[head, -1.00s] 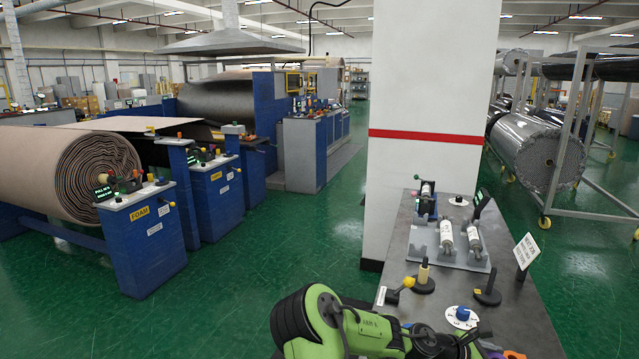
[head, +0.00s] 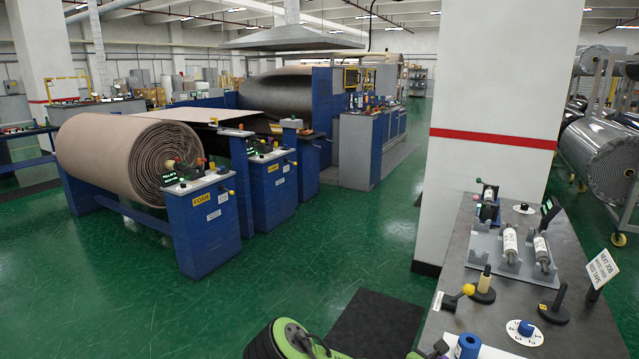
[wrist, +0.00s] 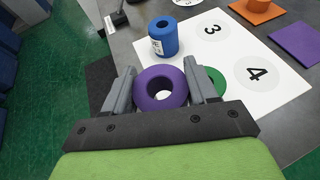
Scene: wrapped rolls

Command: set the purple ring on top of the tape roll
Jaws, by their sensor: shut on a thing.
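In the wrist view, the purple ring (wrist: 160,90) is between the two grey fingers of my gripper (wrist: 161,88), which is shut on it. The ring's hole faces the camera. A blue roll (wrist: 163,42) with a hole in its top and a white label stands upright just beyond the ring, apart from it. It may be the tape roll; I cannot tell for sure. It also shows at the bottom of the head view, partly cut off by the frame edge (head: 467,347).
A white sheet (wrist: 285,88) printed 3 and 4 lies on the grey table. A green disc (wrist: 217,80) is partly hidden by the right finger. An orange piece (wrist: 256,10) and a purple square (wrist: 297,42) lie right. Black-based posts (head: 554,305) stand farther back.

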